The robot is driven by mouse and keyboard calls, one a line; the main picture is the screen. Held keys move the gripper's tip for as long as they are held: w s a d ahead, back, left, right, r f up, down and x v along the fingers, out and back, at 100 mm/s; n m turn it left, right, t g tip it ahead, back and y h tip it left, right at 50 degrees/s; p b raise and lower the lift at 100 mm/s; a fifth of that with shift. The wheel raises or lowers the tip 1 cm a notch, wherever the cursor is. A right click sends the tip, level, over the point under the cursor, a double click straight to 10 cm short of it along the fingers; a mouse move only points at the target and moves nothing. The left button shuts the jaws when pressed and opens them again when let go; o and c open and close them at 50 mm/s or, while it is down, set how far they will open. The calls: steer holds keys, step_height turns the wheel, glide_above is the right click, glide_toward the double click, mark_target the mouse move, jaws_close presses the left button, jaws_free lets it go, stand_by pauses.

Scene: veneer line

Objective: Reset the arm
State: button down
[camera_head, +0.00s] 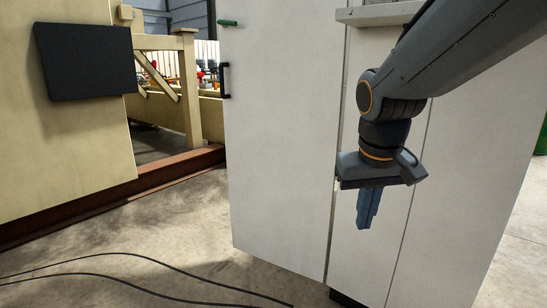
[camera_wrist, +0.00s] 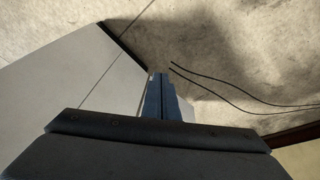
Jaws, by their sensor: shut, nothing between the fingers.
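My gripper (camera_head: 366,222) hangs from my dark grey arm on the right of the head view, with its blue fingers pointing down. It is in front of a tall white cabinet (camera_head: 285,150). The fingers are together with nothing between them. In the wrist view my gripper (camera_wrist: 159,76) shows at the centre, its fingers pressed side by side. The cabinet also shows at the left of the wrist view (camera_wrist: 75,75). I cannot tell the exact gap between the fingers and the cabinet front.
The cabinet has a black handle (camera_head: 226,80) and a green knob (camera_head: 228,22). Black cables (camera_head: 150,262) lie on the concrete floor (camera_head: 170,225). A cream machine with a dark panel (camera_head: 85,61) stands at the left, above a brown rail (camera_head: 120,190). The floor at lower left is otherwise clear.

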steer(key=s+a+f+g+y, duration=0.1)
steer(key=s+a+f+g, duration=0.2)
steer(key=s+f, duration=0.85)
steer(key=s+d+r+p, duration=0.1)
steer(key=d+r+p, duration=0.3)
steer(key=r+p, duration=0.4)
steer(key=p, duration=0.4)
steer(key=shift+r+m, duration=0.25)
steer(key=shift+m, duration=0.05)
